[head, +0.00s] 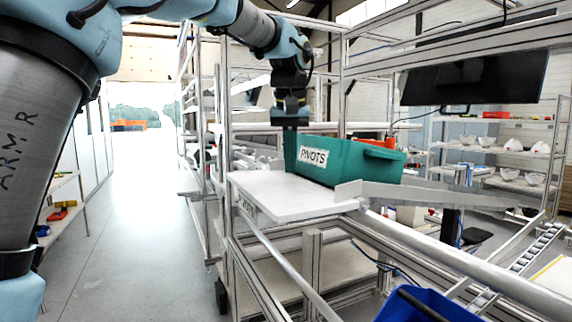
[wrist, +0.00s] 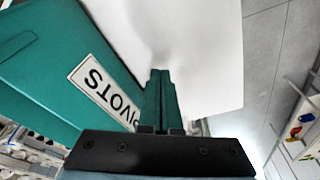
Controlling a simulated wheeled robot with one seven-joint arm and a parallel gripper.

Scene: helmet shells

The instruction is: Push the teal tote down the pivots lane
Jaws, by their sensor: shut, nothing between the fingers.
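The teal tote (head: 345,165) with a white PIVOTS label (head: 313,157) sits on the far part of a white board at the mouth of the lane. It also fills the left of the wrist view (wrist: 45,65). The lane (head: 430,194) has pale metal side rails and runs right from the board. My gripper (head: 290,165) points down at the tote's left end, its teal fingers close against the labelled side. In the wrist view the fingers (wrist: 158,90) are together and empty, beside the label; whether they touch the tote I cannot tell.
The white board (head: 275,196) is bare in front of the tote, with lettering on its front edge. A blue bin (head: 425,306) stands at the bottom right. Frame posts and a dark monitor (head: 474,78) surround the lane. The aisle floor (head: 130,225) at left is clear.

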